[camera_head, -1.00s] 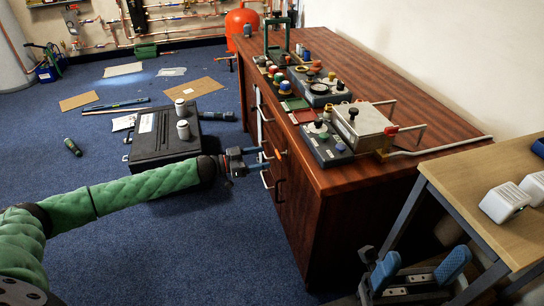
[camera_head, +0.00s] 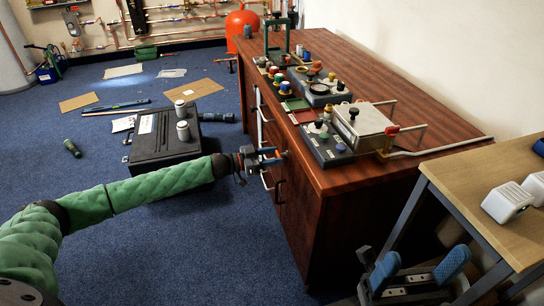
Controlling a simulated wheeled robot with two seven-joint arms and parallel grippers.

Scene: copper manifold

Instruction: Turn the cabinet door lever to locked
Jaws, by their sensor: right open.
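The wooden cabinet (camera_head: 345,205) stands at centre right, its front facing left. My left gripper (camera_head: 275,156) is at the upper part of this front, at the small orange-red door lever (camera_head: 269,153). Its fingers point at the cabinet and partly cover the lever. The lever's angle is too small to tell. I cannot tell whether the fingers are shut on the lever or just around it. My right gripper (camera_head: 418,274) is low at the bottom right, beside the cabinet and under the light wooden table. Its blue fingers are wide apart with nothing between them.
Pale bar handles (camera_head: 266,181) stick out of the cabinet front close to my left gripper. A control panel (camera_head: 325,148) and a metal box (camera_head: 362,124) sit on top. A black case (camera_head: 160,147) lies on the floor to the left. Blue carpet (camera_head: 215,250) before the cabinet is clear.

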